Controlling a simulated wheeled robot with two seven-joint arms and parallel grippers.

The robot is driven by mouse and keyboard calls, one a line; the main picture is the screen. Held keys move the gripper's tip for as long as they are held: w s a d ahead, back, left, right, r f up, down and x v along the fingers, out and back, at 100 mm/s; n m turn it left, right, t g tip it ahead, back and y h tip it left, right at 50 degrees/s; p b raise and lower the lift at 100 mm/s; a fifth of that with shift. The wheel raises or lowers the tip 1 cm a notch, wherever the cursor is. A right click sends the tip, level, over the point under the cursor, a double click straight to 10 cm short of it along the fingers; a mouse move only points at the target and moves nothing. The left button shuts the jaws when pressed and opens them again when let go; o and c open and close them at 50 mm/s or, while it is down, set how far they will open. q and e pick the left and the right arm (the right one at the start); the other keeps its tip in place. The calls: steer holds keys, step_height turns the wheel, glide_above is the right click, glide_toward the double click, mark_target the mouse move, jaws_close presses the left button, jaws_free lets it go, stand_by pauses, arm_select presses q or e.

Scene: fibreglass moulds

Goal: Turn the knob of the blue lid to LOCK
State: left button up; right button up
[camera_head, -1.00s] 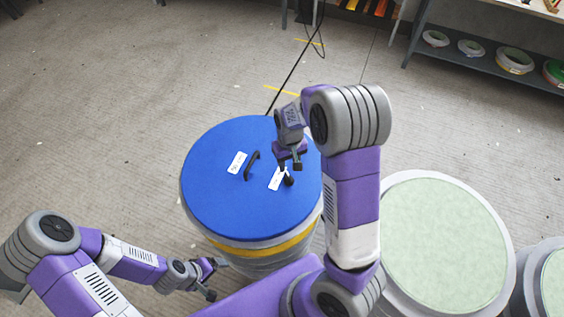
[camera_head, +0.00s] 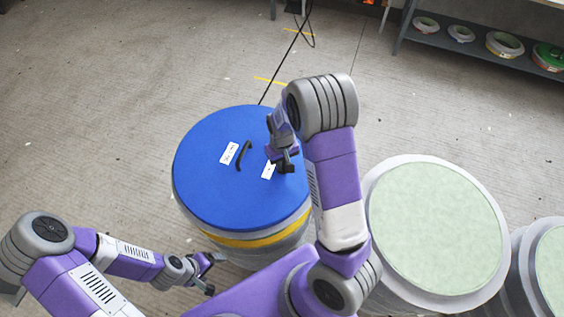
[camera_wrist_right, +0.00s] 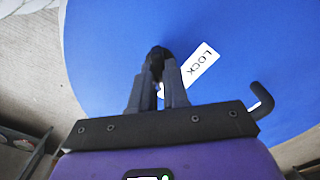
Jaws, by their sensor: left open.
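The blue lid (camera_head: 225,190) covers a round drum with a yellow band. It carries a black handle (camera_head: 243,156) in the middle and two white labels. The dark knob (camera_wrist_right: 158,56) is near the lid's right side, partly hidden by my right gripper (camera_wrist_right: 159,68). The white label reading LOCK (camera_wrist_right: 201,64) lies beside the knob in the right wrist view. My right gripper's fingers are close together, one on each side of the knob, and look shut on it. My left gripper (camera_head: 213,273) is open and empty, low at the drum's near left side.
A mould with a pale green top (camera_head: 435,230) stands right of the drum, and another (camera_head: 553,265) at the right edge. A grey shelf (camera_head: 470,50) with several ring-shaped pieces is at the upper right. A black cable (camera_head: 283,65) runs across the floor behind.

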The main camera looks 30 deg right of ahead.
jaws_close()
steer(key=shift+n, duration=0.3)
steer(key=n, duration=0.3)
steer(key=shift+n, duration=0.3)
steer(key=n, duration=0.9)
steer(key=n+p, duration=0.2)
steer(key=n, duration=0.3)
steer(key=o, duration=0.6)
jaws_free()
